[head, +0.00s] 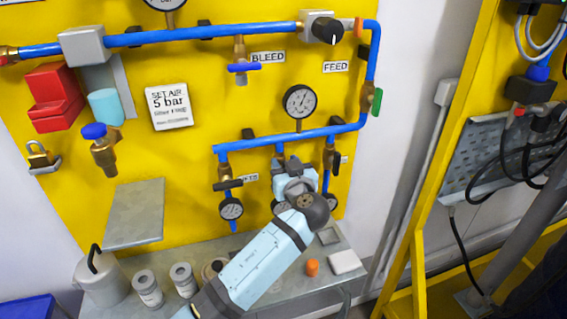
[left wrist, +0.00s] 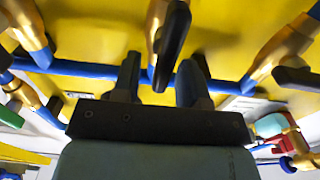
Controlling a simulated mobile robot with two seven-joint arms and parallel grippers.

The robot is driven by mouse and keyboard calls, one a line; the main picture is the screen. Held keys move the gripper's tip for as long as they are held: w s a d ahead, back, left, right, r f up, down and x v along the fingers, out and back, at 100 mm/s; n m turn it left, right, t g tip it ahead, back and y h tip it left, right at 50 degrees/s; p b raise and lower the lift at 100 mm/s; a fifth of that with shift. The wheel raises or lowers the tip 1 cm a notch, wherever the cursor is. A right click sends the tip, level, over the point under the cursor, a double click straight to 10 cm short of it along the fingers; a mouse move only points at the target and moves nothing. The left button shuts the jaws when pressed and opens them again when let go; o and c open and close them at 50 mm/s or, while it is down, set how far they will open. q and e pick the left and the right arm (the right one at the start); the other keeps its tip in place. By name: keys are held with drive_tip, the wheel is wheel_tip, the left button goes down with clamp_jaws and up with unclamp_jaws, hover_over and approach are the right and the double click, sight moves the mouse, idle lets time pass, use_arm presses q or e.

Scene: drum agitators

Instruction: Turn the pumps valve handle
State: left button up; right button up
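A row of brass valves with black handles hangs under the lower blue pipe (head: 335,133) on the yellow panel. My left gripper (head: 291,163) is up against the middle one, hiding most of it in the head view. In the left wrist view, the black handle (left wrist: 172,45) of this middle valve shows between the two fingers of my open left gripper (left wrist: 164,68). I cannot tell whether the fingers touch it. The left valve's black handle (head: 228,185) and the right valve's handle (head: 337,160) are in view. No label reading pumps is legible. My right gripper is not in view.
Gauges (head: 232,209) hang below the valves. A pressure gauge (head: 300,101) stands above the lower pipe. A grey bench (head: 345,240) below holds cans, an orange cap (head: 312,267) and a white block (head: 344,262). A yellow frame (head: 440,180) stands to the right.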

use_arm(q)
clamp_jaws()
drive_tip(key=m+b, duration=0.1)
drive_tip(key=m, duration=0.1)
drive_tip(key=d+m, duration=0.1)
drive_tip(key=shift+w+f+m+b, duration=0.1)
drive_tip(key=shift+w+m+b, duration=0.05)
drive_tip(key=shift+m+b, duration=0.25)
drive_tip(key=shift+w+d+f+m+p, duration=0.1)
drive_tip(key=shift+d+f+m+p, duration=0.25)
drive_tip(key=shift+m, duration=2)
drive_tip(key=shift+w+d+f+m+p, duration=0.15)
drive_tip(key=shift+f+m+p, duration=0.35)
drive_tip(key=shift+m, duration=1.9)
drive_tip(key=shift+w+d+f+m+p, duration=0.1)
drive_tip(key=shift+d+f+m+p, duration=0.3)
drive_tip(key=shift+m, duration=1.95)
drive_tip(key=shift+a+r, duration=0.1)
drive_tip(key=shift+r, duration=0.1)
